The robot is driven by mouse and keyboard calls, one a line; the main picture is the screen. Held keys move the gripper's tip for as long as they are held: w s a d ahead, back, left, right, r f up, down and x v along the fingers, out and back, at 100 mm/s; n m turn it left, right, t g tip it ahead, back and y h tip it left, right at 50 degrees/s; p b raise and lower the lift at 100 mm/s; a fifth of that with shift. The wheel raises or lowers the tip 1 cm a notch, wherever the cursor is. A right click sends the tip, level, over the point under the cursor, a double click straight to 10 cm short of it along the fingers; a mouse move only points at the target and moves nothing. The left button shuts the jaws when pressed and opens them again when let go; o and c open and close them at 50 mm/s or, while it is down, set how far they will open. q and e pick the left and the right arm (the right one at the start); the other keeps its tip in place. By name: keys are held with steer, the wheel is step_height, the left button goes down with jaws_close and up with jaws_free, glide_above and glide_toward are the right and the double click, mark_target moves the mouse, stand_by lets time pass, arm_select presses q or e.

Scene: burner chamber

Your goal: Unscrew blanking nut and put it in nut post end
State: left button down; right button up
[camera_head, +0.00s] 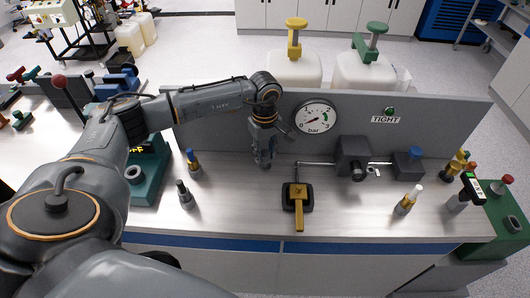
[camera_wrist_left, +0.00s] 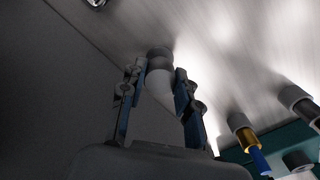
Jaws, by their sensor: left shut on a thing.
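My left gripper (camera_head: 264,163) points down at the bench just in front of the grey panel. In the left wrist view its two fingers (camera_wrist_left: 158,97) are shut on a pale grey, tapered piece (camera_wrist_left: 160,86) with a rounded grey end. I cannot tell whether this piece is the blanking nut or part of a post. The fingers mostly hide it in the head view. Dark-topped (camera_head: 185,195) and blue-topped (camera_head: 193,163) posts stand left of the gripper. A white-topped brass post (camera_head: 409,199) stands at right. My right gripper is not in view.
A yellow-handled valve (camera_head: 299,200), a pipe and a dark block (camera_head: 353,157) lie right of the gripper. The panel (camera_head: 450,112) carries a gauge (camera_head: 315,117) and a "TIGHT" sign (camera_head: 386,119). A green fixture (camera_head: 151,175) stands left. The bench front centre-left is clear.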

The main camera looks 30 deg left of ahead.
arm_select(q)
steer(key=shift+f, duration=0.1)
steer(key=shift+f+b, duration=1.2)
steer(key=shift+f, duration=0.1)
steer(key=c, duration=0.9)
jaws_free()
steer(key=shift+r, duration=0.1)
step_height(320, 180, up, 12)
steer(key=shift+f, duration=0.1)
